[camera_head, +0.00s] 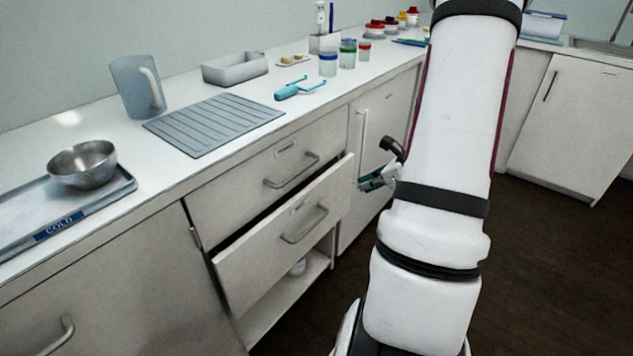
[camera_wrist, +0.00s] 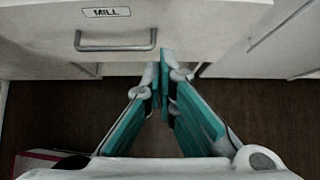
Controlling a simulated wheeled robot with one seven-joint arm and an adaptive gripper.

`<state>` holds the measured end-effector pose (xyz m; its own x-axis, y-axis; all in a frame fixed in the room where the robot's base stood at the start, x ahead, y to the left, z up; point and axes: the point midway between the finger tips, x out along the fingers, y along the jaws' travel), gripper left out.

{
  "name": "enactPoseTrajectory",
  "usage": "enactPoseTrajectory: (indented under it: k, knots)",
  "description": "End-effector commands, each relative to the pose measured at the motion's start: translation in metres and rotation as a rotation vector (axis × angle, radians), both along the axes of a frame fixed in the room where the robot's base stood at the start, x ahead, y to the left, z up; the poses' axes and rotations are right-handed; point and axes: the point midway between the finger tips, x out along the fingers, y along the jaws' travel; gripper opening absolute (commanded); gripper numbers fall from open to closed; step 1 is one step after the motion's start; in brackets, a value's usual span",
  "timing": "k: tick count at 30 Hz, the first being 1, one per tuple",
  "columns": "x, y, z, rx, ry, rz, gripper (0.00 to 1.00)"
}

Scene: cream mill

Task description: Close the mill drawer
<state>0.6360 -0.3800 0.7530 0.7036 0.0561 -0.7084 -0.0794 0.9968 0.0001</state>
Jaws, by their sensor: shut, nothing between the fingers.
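The drawer labelled MILL fills the top of the wrist view, with its grey bar handle (camera_wrist: 116,41) below the label. In the head view, the lower drawer (camera_head: 270,245) under the counter is pulled out, with a dark gap along its top edge. My gripper (camera_head: 364,184) is right of this drawer in the head view. In the wrist view, my gripper's teal fingers (camera_wrist: 167,56) meet at their tips, empty, close to the drawer's lower edge and right of the handle. I cannot tell whether they touch it.
The upper drawer (camera_head: 275,160) looks shut. An open shelf (camera_head: 285,300) lies below the pulled-out drawer. A cabinet door (camera_head: 375,150) with a vertical handle stands to its right. The counter holds a steel bowl (camera_head: 82,165), a jug (camera_head: 137,88) and jars. Dark floor (camera_head: 310,325) in front is clear.

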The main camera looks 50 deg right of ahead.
Motion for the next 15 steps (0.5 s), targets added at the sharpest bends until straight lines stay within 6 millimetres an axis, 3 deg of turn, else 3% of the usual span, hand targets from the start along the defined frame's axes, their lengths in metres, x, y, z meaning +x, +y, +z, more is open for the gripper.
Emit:
enactPoseTrajectory:
  k: [5, 15]
  knots:
    - [0.002, 0.002, -0.007, 0.0, -0.002, 0.001, 0.0]
    - [0.046, 0.006, -0.051, 0.002, -0.002, 0.003, 0.0]
